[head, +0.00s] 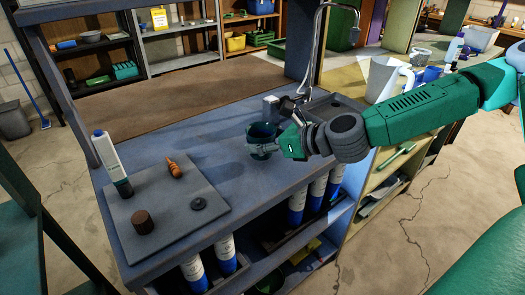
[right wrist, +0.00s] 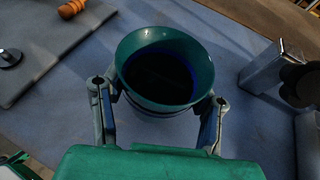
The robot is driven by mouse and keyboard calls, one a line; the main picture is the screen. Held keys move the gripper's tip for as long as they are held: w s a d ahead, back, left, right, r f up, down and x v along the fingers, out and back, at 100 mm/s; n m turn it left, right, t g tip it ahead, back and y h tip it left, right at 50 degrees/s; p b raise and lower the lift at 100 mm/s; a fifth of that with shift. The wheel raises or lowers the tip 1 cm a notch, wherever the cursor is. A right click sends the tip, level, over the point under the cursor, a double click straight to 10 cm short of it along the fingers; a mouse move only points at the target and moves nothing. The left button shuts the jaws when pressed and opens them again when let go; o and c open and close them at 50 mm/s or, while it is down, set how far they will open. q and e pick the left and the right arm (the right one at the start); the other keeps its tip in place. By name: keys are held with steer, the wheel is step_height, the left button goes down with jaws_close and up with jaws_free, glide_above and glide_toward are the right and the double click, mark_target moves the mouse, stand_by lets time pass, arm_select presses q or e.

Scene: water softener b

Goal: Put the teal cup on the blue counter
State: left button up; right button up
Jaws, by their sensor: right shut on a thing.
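The teal cup (head: 262,131) is over the blue counter (head: 228,125) in the head view, at the counter's middle. In the right wrist view the cup (right wrist: 165,70) shows its round rim and dark blue inside. My right gripper (head: 258,149) is shut on the cup, with one finger at each side of its body. The fingers also show in the right wrist view (right wrist: 158,108). The cup looks upright and close to the counter top; whether its base touches is hidden. My left gripper is not in view.
A grey board (head: 165,212) on the counter's left holds a white bottle (head: 110,162), an orange spindle-shaped piece (head: 174,168) and a brown cylinder (head: 142,222). A metal tap (head: 318,50) stands behind the cup. A white pitcher (head: 386,79) is further right. Bare counter lies left of the cup.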

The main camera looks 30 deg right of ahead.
steer(key=shift+a+f, duration=0.1)
steer(key=shift+f, duration=0.85)
steer(key=shift+d+f, duration=0.1)
steer(key=shift+d, duration=0.6)
steer(key=o, duration=1.2)
steer(key=shift+d+f, duration=0.1)
steer(key=shift+d, duration=0.05)
steer(key=shift+o, duration=0.2)
steer(key=shift+s+a+r, duration=0.1)
steer(key=shift+a+r, duration=0.1)
steer(key=shift+a, duration=0.3)
steer(key=shift+s+r, duration=0.15)
steer(key=shift+s, duration=0.05)
steer(key=p+v, duration=0.1)
steer(key=v, duration=0.1)
steer(key=p+v, duration=0.1)
steer(key=v, duration=0.1)
steer(key=p+v, duration=0.1)
steer(key=v, duration=0.1)
steer(key=shift+w+d+r, duration=0.1)
steer(key=shift+w+d, duration=0.05)
steer(key=shift+d, duration=0.15)
steer(key=p+v, duration=0.4)
steer(key=shift+s+r+p, duration=0.15)
steer(key=shift+s+p, duration=0.55)
steer(key=shift+p, duration=0.1)
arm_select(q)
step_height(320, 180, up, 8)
